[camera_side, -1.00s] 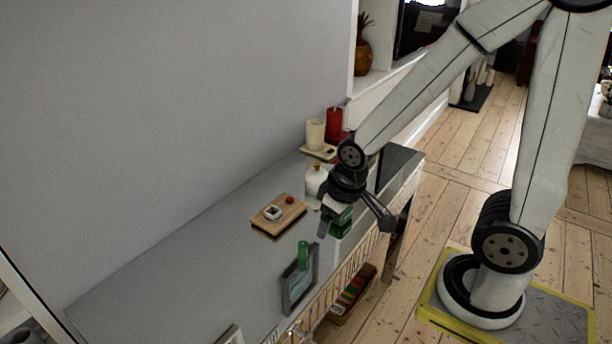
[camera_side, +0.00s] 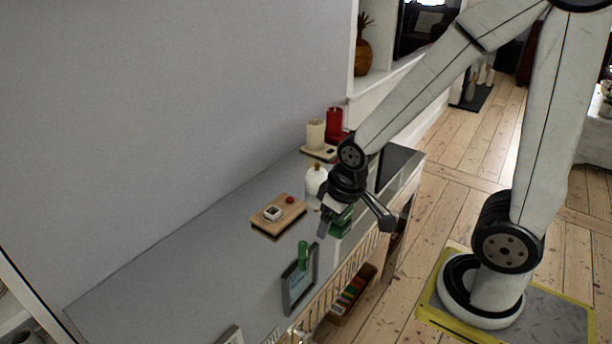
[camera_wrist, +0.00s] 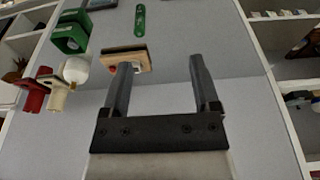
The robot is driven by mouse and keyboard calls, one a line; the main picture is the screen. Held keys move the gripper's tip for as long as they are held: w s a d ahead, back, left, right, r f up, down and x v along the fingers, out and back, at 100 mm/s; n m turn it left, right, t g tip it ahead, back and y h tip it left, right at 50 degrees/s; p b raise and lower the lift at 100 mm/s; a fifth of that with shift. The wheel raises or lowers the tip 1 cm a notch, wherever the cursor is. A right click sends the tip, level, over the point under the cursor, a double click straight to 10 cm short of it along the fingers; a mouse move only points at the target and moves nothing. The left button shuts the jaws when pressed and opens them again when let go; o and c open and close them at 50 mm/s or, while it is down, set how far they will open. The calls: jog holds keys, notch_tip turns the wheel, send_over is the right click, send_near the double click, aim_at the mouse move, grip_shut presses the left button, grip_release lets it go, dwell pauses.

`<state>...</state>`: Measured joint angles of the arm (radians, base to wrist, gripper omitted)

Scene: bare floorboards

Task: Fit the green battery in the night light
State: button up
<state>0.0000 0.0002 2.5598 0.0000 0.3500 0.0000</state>
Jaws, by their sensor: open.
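What looks like the night light is a wooden block (camera_side: 265,224) with a white square socket (camera_side: 272,213) and a red knob (camera_side: 290,200). In the wrist view the block (camera_wrist: 124,54) is partly hidden by the left finger. My gripper (camera_side: 354,228) is open and empty, above and right of the battery; its two fingers (camera_wrist: 161,66) are spread apart.
The picture frame (camera_side: 288,290) is near the front edge. The cabinet's left part is clear.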

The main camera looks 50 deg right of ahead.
jog(key=shift+w, duration=0.1)
jog(key=m+g, duration=0.3)
send_over(303, 243)
notch_tip(303, 243, down, 13)
jog(key=shift+r, duration=0.15)
jog(key=shift+f, duration=1.3)
jog(key=shift+f, duration=2.6)
